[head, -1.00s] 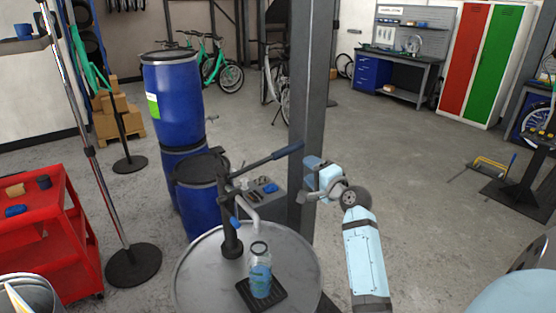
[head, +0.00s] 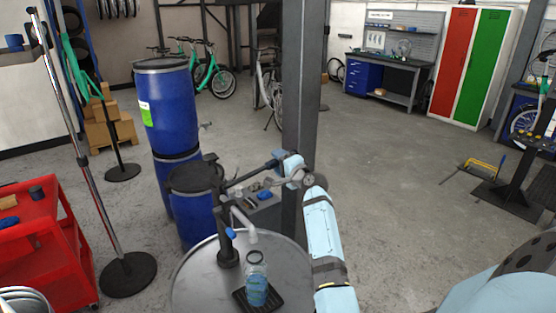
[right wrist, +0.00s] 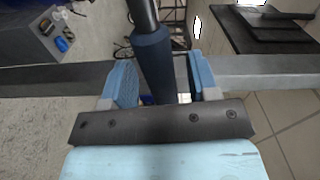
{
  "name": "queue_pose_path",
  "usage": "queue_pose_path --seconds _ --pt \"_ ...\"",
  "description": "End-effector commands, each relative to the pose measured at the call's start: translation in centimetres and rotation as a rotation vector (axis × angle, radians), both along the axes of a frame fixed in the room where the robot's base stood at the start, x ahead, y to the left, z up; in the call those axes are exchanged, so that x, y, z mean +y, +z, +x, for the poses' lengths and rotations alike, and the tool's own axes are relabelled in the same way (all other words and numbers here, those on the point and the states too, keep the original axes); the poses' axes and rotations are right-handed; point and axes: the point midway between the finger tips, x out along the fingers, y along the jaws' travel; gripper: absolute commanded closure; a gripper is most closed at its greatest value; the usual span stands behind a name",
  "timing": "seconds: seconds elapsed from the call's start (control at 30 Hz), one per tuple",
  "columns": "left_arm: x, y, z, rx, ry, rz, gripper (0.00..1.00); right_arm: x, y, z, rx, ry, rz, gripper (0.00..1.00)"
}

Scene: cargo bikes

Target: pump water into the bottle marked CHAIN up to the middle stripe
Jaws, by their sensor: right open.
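A clear bottle (head: 257,284) with blue liquid in its lower part stands upright on a black drip tray (head: 240,296) on the grey drum lid (head: 195,283). Its marking and stripes are too small to read. The dark hand pump (head: 228,243) stands on the lid, its pale spout (head: 246,224) just above the bottle's mouth. The pump lever (head: 246,174) slopes up to the right. My right gripper (head: 281,161) is at the lever's end. In the right wrist view the lever's dark blue grip (right wrist: 153,60) lies between the open fingers (right wrist: 160,80). My left gripper is out of view.
Blue barrels (head: 165,100) stand behind the pump on the left. A grey post (head: 302,90) rises close behind my right gripper. A red cart (head: 45,245) and a round stand base (head: 127,275) are at left. The floor on the right is mostly open.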

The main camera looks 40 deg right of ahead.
Motion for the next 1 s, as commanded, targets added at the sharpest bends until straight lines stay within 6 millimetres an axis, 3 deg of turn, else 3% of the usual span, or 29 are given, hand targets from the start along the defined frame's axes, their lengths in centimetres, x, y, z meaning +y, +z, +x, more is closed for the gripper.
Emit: queue_pose_path --seconds 0.4,0.63,0.77,1.0 --pt "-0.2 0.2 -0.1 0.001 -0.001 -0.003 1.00 -0.1 0.0 0.8 0.000 0.000 0.000 0.48" --pt "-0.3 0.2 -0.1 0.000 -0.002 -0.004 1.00 -0.1 0.0 0.8 0.000 0.000 0.000 1.00" --pt "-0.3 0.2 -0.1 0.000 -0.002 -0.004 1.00 -0.1 -0.2 0.8 0.000 0.000 0.005 1.00" --pt "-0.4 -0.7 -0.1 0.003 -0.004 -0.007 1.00 -0.2 -2.9 0.8 -0.013 0.002 0.135 1.00"
